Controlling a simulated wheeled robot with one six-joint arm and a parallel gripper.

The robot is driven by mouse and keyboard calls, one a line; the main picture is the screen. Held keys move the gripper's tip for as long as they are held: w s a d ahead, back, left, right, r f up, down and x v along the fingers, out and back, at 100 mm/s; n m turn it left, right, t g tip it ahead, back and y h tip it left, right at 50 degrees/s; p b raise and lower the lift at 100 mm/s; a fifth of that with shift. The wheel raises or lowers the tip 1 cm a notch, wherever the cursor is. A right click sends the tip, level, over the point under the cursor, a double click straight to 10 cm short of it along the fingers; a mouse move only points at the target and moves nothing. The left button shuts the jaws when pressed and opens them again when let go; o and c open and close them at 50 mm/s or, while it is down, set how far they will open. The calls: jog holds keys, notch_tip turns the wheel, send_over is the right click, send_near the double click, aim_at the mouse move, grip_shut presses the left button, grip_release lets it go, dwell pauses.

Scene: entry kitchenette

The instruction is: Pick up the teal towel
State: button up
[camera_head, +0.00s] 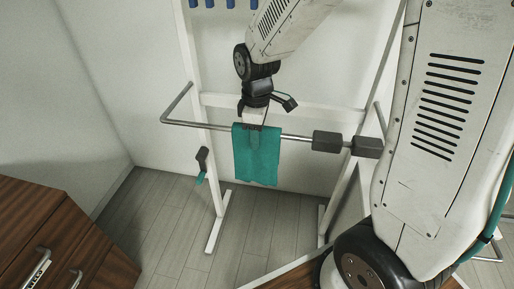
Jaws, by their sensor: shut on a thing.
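The teal towel (257,158) hangs draped over a thin metal rail (295,137) on a white rack. My gripper (254,126) is directly above the towel's top edge, pointing down at the rail. Its jaws are shut on the towel's upper part, where it passes over the rail. The fingertips are small and partly hidden by the wrist and the cloth. The lower part of the towel hangs freely below the rail.
Dark blocks (346,144) sit on the rail to the right. A dark and teal handled item (202,165) is at the rack's left post. A wooden cabinet (60,235) stands at lower left. The grey floor (165,215) below is clear.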

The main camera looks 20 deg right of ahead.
jog(key=shift+r, duration=0.1)
notch_tip(320, 180, up, 28)
dwell(0.7)
